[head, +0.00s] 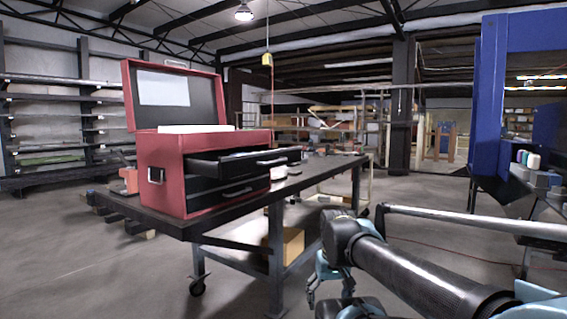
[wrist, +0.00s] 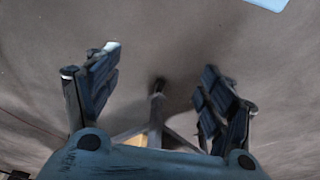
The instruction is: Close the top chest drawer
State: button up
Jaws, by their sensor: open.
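The red tool chest (head: 162,180) stands on a dark workbench with its lid (head: 175,90) raised. Its black top drawer (head: 225,168) is pulled out toward the right, and a silver handle shows on its front. The lower drawer (head: 215,196) lies beneath it and looks flush with the chest. My gripper (wrist: 158,88) is open and empty in the wrist view, its two dark fingers spread over grey floor. In the head view my arm reaches in from the lower right, well apart from the chest and drawer. The chest is not seen in the wrist view.
The workbench (head: 180,229) has dark legs on casters and a lower shelf with a cardboard box (head: 292,246). Small items lie on its top right of the chest. A pale rail (head: 470,220) and a blue frame (head: 488,100) stand at right.

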jog(key=w+r+m, duration=0.1)
jog(key=w+r, duration=0.1)
jog(key=w+r+m, duration=0.1)
jog(key=r, duration=0.2)
jog(key=w+a+r+m+y, duration=0.1)
jog(key=w+r+m, duration=0.1)
jog(key=shift+w+r, duration=0.3)
jog(key=shift+w, duration=0.05)
jog(key=c, duration=1.4)
jog(key=w+r+m+y, duration=0.2)
jog(key=w+r+m, duration=0.6)
jog(key=w+r, duration=0.4)
notch_tip(320, 180, up, 2)
jog(key=shift+w+r+t+y, duration=0.1)
jog(key=shift+w+t+y, duration=0.05)
jog(key=shift+t+y, duration=0.15)
jog(key=w+d+r+m+t+y, duration=0.1)
jog(key=w+d+r+m+y, duration=0.1)
jog(key=w+d+r+m, duration=0.6)
jog(key=w+d+r+m+t+y, duration=0.15)
jog(key=w+r+m, duration=0.45)
jog(key=w+r, duration=0.6)
jog(key=w+a+r+x, duration=0.1)
jog(key=w+r+x, duration=0.1)
jog(key=x, duration=1.2)
